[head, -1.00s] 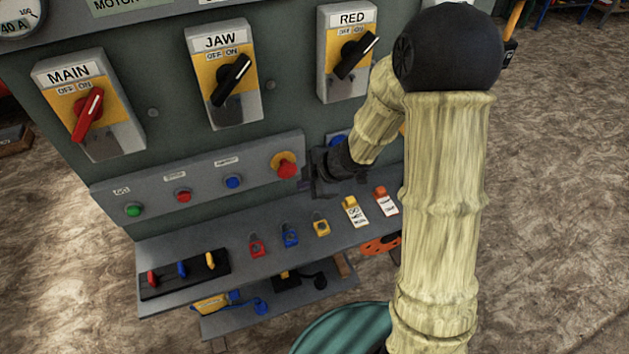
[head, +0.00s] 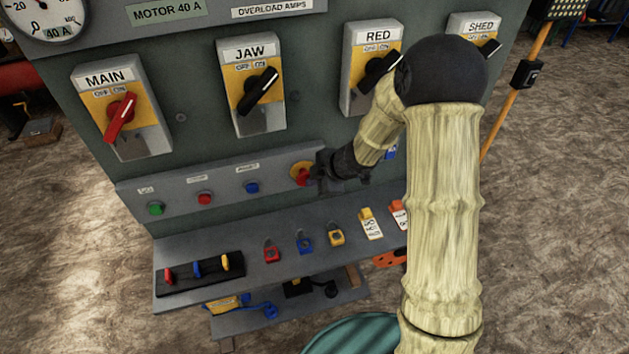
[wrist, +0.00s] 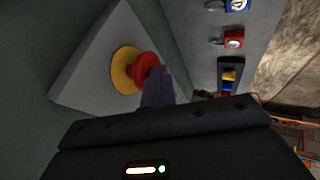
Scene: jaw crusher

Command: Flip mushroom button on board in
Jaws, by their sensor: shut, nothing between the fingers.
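The red mushroom button (head: 302,177) with its yellow collar sits at the right end of the grey button strip (head: 226,200) on the board. In the wrist view the red button (wrist: 145,70) stands out from its yellow disc (wrist: 123,71). My gripper (head: 318,178) is shut with nothing in it. Its fingertips (wrist: 158,88) are right at the side of the button's red head in the wrist view, and seem to touch or nearly touch it. In the head view my gripper partly covers the right side of the button.
Green (head: 156,208), red (head: 205,198) and blue (head: 252,187) buttons lie left on the same strip. A shelf (head: 190,245) with padlocks, tags and small coloured handles juts out below. Rotary switches, including MAIN (head: 120,112) and JAW (head: 258,90), are above. Open floor lies around.

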